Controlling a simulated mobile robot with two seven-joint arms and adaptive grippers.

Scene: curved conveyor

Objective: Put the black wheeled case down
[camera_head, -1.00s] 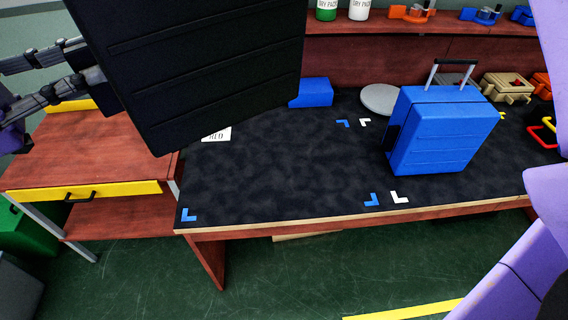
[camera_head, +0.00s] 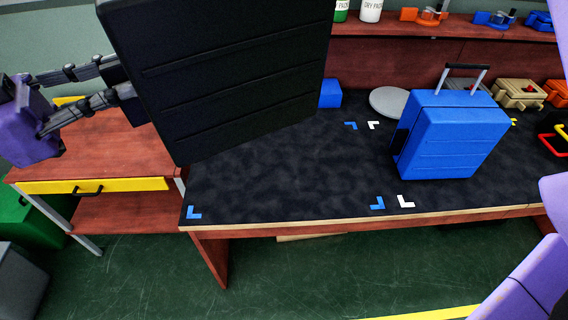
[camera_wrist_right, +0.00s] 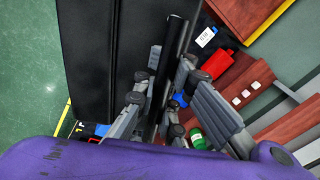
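The black wheeled case (camera_head: 225,85) is large and close in the head view, tilted, in front of the left part of the dark worktop (camera_head: 290,180). Its top runs out of frame and it appears held above the worktop. My left gripper (camera_head: 118,85) has its fingers on either side of a black part at the case's left side. In the right wrist view, the case (camera_wrist_right: 105,60) fills the left, and my right gripper (camera_wrist_right: 172,90) has its fingers around a black handle bar (camera_wrist_right: 175,50). The right gripper is outside the head view.
A blue wheeled case (camera_head: 450,140) stands on the worktop at right. Blue and white corner marks (camera_head: 377,204) lie at the front edge. A grey disc (camera_head: 392,102) and a blue box (camera_head: 330,94) are behind. A drawer unit (camera_head: 95,187) stands left. The worktop's middle is clear.

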